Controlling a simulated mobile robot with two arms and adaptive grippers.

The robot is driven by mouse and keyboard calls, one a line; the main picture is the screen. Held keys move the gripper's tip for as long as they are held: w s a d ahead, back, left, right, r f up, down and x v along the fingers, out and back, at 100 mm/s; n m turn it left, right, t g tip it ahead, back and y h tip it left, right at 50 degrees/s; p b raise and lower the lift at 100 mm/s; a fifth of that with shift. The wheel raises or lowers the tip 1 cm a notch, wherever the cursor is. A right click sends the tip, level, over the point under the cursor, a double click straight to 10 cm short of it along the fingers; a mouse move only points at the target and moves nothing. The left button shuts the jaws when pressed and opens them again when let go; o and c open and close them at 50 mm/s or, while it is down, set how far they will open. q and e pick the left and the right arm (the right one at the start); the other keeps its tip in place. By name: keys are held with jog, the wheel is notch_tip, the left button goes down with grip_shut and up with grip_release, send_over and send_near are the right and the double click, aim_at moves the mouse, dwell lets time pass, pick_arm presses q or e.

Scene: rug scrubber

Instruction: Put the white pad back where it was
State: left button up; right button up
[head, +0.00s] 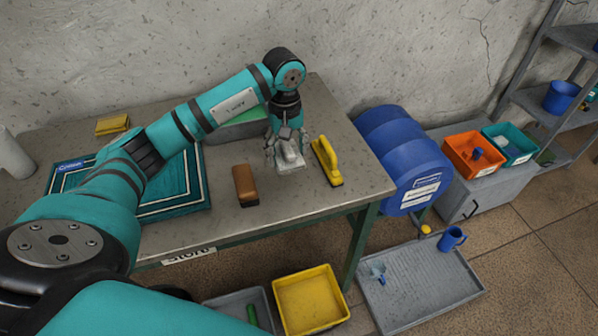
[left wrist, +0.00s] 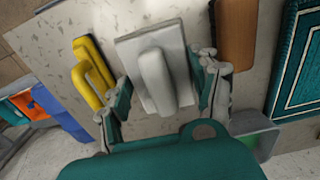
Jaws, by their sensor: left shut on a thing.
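The white pad (head: 290,160) is a flat block with a raised white handle, at the right part of the grey table (head: 290,205). My left gripper (head: 285,147) points down over it and is shut on its handle. In the left wrist view the white pad (left wrist: 156,75) sits between the two fingers of my left gripper (left wrist: 163,90). The pad appears to be at the tabletop; whether it touches cannot be told. My right gripper is not in view.
A yellow handled tool (head: 328,162) lies close right of the pad, a brown block (head: 245,185) to its left. A teal rug (head: 170,195) covers the table's left part. A green-topped box (head: 237,127) stands behind.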

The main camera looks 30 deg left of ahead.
aim_at(285, 147)
pick_arm(q)
jog(key=f, duration=0.3)
jog(key=shift+s+a+p, duration=0.25)
jog(key=shift+p, duration=0.05)
jog(key=shift+f, duration=0.4)
notch_tip(285, 147, down, 4)
jog(key=shift+w+d+r+p, duration=0.15)
jog(key=shift+r+p, duration=0.05)
jog(key=shift+p, duration=0.35)
jog(key=shift+f, duration=0.3)
jog(key=o, duration=1.3)
jog(key=shift+o, duration=0.2)
jog(key=shift+r, duration=0.5)
notch_tip(285, 147, up, 11)
jog(key=b, duration=0.3)
jog(key=shift+r, duration=0.2)
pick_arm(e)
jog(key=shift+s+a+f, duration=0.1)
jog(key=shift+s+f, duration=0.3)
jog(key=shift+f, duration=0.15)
